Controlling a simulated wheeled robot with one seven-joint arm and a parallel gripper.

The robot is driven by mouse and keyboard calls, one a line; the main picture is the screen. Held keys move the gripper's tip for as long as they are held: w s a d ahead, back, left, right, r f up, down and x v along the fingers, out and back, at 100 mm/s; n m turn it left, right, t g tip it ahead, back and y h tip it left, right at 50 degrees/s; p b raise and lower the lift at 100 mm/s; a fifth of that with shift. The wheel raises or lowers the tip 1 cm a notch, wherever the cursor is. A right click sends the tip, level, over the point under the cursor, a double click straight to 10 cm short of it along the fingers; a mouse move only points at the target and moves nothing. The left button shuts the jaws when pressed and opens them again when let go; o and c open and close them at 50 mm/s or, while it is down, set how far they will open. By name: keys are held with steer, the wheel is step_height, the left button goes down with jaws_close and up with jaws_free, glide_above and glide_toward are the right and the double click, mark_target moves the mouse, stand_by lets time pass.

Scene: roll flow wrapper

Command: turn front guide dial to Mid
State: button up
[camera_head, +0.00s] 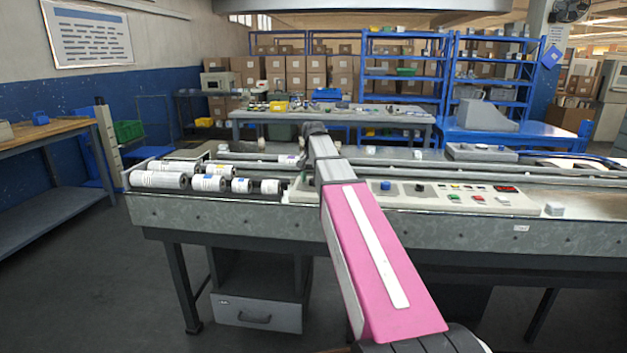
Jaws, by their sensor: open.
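A pale control panel (480,201) lies along the front of the long wrapper machine (240,212), right of my arm. A blue knob (386,185) and a black knob (420,187) stand on it. I cannot tell which control is the front guide dial, and no Mid mark is readable. My pink and grey arm reaches from the bottom right up over the machine, covering the panel's left part. The arm's dark far joint is above the rear rails. No gripper fingers show; they are hidden or out of sight.
Several white rolls (158,180) lie at the machine's left end. Green and red buttons and a red display (506,188) are on the panel. A small white block (554,209) sits right of it. A worktable (330,115) and blue shelves (405,65) stand behind.

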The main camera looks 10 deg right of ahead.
step_height(320, 180, up, 10)
steer(key=shift+r, duration=0.25)
stand_by(0.5)
